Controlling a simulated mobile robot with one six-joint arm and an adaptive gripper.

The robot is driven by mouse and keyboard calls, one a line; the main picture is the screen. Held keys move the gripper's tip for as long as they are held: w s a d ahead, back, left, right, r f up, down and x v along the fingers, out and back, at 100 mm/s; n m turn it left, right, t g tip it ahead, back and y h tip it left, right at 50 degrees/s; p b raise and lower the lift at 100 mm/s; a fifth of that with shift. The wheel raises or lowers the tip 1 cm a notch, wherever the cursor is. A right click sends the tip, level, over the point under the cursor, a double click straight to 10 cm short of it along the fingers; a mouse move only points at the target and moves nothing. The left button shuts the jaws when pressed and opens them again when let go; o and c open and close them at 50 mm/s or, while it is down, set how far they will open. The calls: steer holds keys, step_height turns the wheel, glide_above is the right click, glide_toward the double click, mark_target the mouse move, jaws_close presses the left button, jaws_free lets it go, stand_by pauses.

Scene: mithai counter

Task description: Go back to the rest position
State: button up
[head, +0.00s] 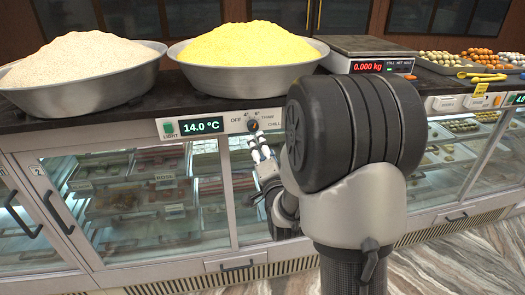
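My gripper (260,150) is in front of the refrigerated counter (120,160), just below the control knob (253,125). It is small in the picture and partly hidden by my own arm. I cannot tell whether its fingers are open or shut, or whether they touch the panel. The knob sits between OFF and other dial marks, and its pointer is too small to read surely. The temperature display (203,126) left of it reads 14.0 °C. A green light switch (168,128) is further left.
Two metal bowls (85,95) (250,76) with white and yellow heaps stand on the counter top. A scale (370,55) reads 0.000 kg. Trays of sweets (440,68) and yellow tongs (482,77) are at the right. Glass doors front the counter; floor (460,265) shows at lower right.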

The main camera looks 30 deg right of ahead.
stand_by(0.5)
steer(key=s+a+n+g+y, duration=0.2)
steer(key=s+a+n+g, duration=0.3)
steer(key=s, duration=0.6)
steer(key=s+a+n+g+y, duration=0.2)
steer(key=s+a+n+g, duration=0.3)
steer(key=s+a+n, duration=0.2)
steer(key=s+a, duration=0.2)
steer(key=s, duration=0.2)
steer(key=shift+a+r+n, duration=0.2)
steer(key=shift+a+n, duration=0.15)
steer(key=shift+n, duration=0.05)
steer(key=s+n+g, duration=0.1)
steer(key=s, duration=0.2)
steer(key=s+a+n+g, duration=0.1)
steer(key=s, duration=0.3)
steer(key=s+a+f+n+g+y, duration=0.1)
steer(key=s, duration=0.3)
steer(key=shift+f, duration=0.1)
steer(key=shift+c, duration=0.2)
